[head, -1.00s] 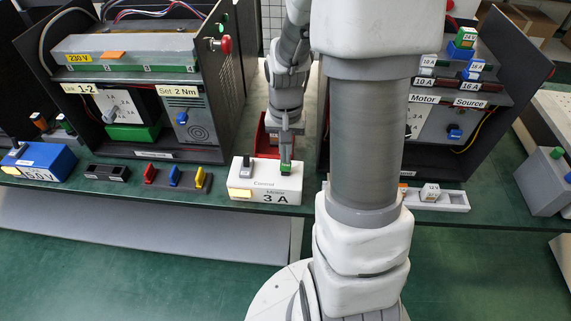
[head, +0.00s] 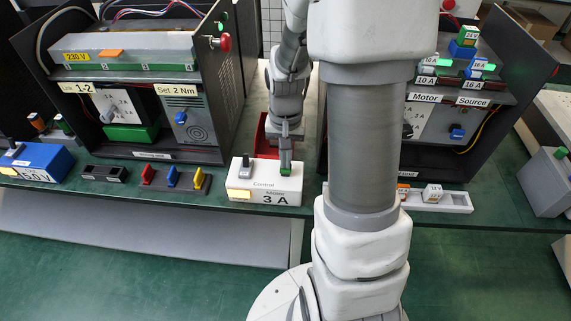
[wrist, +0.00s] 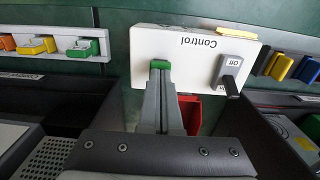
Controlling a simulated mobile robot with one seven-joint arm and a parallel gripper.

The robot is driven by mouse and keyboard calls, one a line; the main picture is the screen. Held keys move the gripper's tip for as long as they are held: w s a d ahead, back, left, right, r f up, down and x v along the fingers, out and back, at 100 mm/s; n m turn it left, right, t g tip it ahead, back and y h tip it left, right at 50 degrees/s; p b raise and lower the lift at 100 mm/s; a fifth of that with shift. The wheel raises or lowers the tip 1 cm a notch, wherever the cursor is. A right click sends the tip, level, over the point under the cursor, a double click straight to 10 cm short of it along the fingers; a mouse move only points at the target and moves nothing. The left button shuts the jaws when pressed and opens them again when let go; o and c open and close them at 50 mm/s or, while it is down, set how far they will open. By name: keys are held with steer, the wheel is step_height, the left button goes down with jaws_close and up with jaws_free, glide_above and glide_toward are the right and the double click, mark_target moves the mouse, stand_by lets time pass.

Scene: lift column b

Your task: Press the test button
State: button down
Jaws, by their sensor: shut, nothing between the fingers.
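A white control box (head: 262,185) with the labels "Control" and "Motor 3 A" stands at the front edge of the green bench; it also shows in the wrist view (wrist: 150,38). A green button (head: 285,170) is on its top at the right, also in the wrist view (wrist: 160,64). No "test" label is readable on it. My gripper (head: 285,160) is shut and empty, its fingertips right at the green button and partly covering it. I cannot tell whether they touch it or whether it is pressed.
A lever switch (wrist: 231,76) marked "off" stands beside the button on the same box. A red object (wrist: 190,113) is behind the box. Dark cabinets stand left (head: 150,90) and right (head: 490,110). A holder with coloured pieces (head: 175,180) lies left of the box.

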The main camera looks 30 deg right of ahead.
steer(key=shift+r+p, duration=1)
steer(key=shift+r, duration=0.2)
step_height(320, 180, up, 5)
steer(key=p, duration=0.4)
stand_by(0.5)
steer(key=s+a+r+n+t, duration=0.2)
steer(key=s+a+r, duration=0.3)
steer(key=r, duration=0.5)
steer(key=s+a+r+n+t, duration=0.3)
steer(key=s+r, duration=0.4)
steer(key=r, duration=0.3)
steer(key=a+n, duration=0.1)
steer(key=a, duration=0.1)
steer(key=shift+s+a+n+t+p, duration=0.2)
steer(key=shift+a+n+t+p, duration=0.1)
steer(key=shift+n+p, duration=0.1)
